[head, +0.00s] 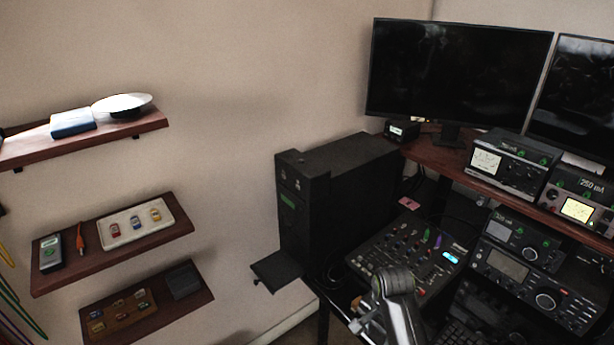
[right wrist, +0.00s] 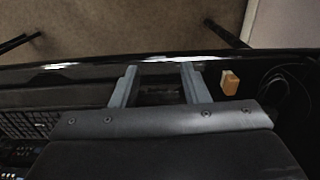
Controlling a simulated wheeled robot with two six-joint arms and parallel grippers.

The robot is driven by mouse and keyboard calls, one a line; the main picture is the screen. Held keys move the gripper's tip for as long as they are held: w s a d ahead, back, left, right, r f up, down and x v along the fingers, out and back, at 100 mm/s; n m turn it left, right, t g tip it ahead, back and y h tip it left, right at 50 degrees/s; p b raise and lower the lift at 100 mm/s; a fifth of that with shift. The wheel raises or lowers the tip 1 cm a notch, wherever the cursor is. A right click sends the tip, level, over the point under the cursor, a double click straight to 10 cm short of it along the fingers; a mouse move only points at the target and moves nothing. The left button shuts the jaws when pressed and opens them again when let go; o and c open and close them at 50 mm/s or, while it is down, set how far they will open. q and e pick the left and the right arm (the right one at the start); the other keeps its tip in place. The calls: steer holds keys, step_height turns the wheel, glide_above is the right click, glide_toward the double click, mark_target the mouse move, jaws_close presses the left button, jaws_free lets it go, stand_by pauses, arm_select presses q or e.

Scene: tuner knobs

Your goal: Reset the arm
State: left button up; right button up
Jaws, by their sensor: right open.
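My right arm comes in at the bottom of the head view, and its gripper (head: 368,318) is over the front left part of the desk, by the mixer (head: 408,255). In the right wrist view the right gripper (right wrist: 158,72) is open, its two grey fingers apart with nothing between them, near the dark desk edge. The mixer has several coloured knobs and a lit blue display. My left gripper is in neither view.
A black tower case (head: 335,195) with a lowered flap stands left of the mixer. Radios (head: 525,280) and monitors (head: 458,75) fill the right side. Wall shelves (head: 115,245) hold small items at left. An orange block (right wrist: 229,82) lies right of the fingers.

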steer(key=s+d+f+n+t, duration=0.1)
steer(key=s+d+n, duration=0.1)
steer(key=s+d, duration=0.4)
steer(key=s+d+f+n+t, duration=0.15)
steer(key=s+d, duration=0.25)
steer(key=s, duration=0.4)
steer(key=s+d+r+n+h, duration=0.1)
steer(key=s+d+r+n, duration=0.15)
steer(key=s, duration=0.45)
steer(key=s+d+r+n+h, duration=0.1)
steer(key=s+d+r+n, duration=0.1)
steer(key=s+r+n, duration=0.3)
step_height(320, 180, down, 30)
steer(key=s+m+b, duration=0.2)
arm_select(q)
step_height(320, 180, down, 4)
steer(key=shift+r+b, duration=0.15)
steer(key=shift+b, duration=0.65)
arm_select(e)
steer(key=s+f+g+y, duration=0.1)
steer(key=s+f, duration=1.3)
steer(key=f, duration=0.1)
steer(key=shift+a+f+g, duration=0.2)
steer(key=shift+f+g, duration=0.15)
